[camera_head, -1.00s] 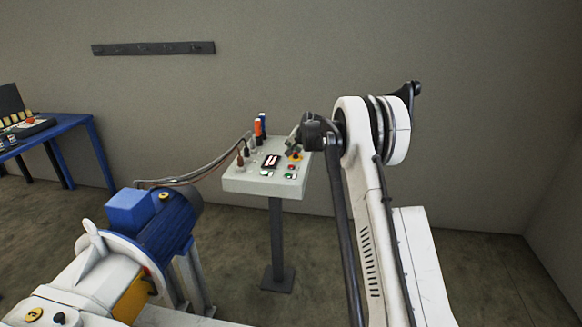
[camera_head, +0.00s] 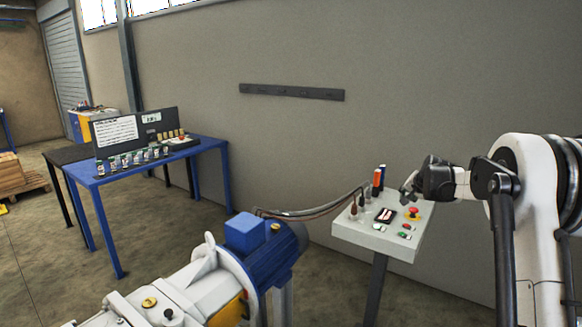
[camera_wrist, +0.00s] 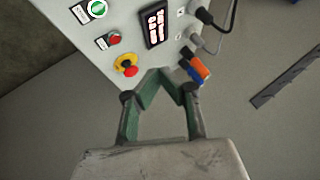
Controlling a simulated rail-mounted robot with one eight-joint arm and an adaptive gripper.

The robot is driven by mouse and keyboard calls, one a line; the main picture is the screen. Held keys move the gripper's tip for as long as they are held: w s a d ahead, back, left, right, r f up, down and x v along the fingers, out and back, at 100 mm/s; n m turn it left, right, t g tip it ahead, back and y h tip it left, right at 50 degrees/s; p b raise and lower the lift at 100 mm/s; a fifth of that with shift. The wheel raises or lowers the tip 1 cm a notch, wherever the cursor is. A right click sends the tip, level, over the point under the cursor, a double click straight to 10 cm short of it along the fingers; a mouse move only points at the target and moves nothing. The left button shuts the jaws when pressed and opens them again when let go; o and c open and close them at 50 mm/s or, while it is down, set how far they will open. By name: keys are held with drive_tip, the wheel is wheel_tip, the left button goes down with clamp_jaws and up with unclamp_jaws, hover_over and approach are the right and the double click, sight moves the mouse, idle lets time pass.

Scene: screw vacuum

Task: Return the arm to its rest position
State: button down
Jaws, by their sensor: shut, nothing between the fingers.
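My gripper (camera_head: 407,194) is at the back right of the grey control panel (camera_head: 350,233), near its red button on a yellow base (camera_head: 414,212). In the wrist view the two green-lined fingers (camera_wrist: 155,76) meet at their tips, with nothing between them. The tips appear just below the panel's edge, between the red button (camera_wrist: 126,64) and an orange and blue item (camera_wrist: 199,69). I cannot tell whether they touch anything. My white arm reaches in from the right of the head view.
Cables run from the panel to a blue motor (camera_head: 277,250) on a white machine at the front. A blue table (camera_head: 205,146) with a display board stands at the left. A dark rail (camera_head: 290,92) hangs on the wall. Floor between table and machine is clear.

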drive_tip(key=s+a+r+n, duration=0.1)
drive_tip(key=s+a+r, duration=0.4)
drive_tip(key=s, duration=0.4)
drive_tip(key=s+a+r+n+g, duration=0.1)
drive_tip(key=s+a+r+n, duration=0.1)
drive_tip(key=s+a+r, duration=0.35)
drive_tip(key=s+a+r+n, duration=0.1)
drive_tip(key=s+a+r, duration=0.35)
drive_tip(key=s, duration=0.75)
drive_tip(key=s+a+f+n, duration=0.1)
drive_tip(key=s+a+f, duration=0.2)
drive_tip(key=s, duration=0.7)
drive_tip(key=s+a+f+n, duration=0.1)
drive_tip(key=s+a+f, duration=0.2)
drive_tip(key=s, duration=0.8)
drive_tip(key=s+a+f+n+g, duration=0.1)
drive_tip(key=s+a+f+n, duration=0.1)
drive_tip(key=s, duration=0.8)
wheel_tip(320, 180, down, 2)
drive_tip(key=shift+s+a+f, duration=0.2)
drive_tip(key=shift+s+a, duration=0.05)
drive_tip(key=shift+a, duration=0.2)
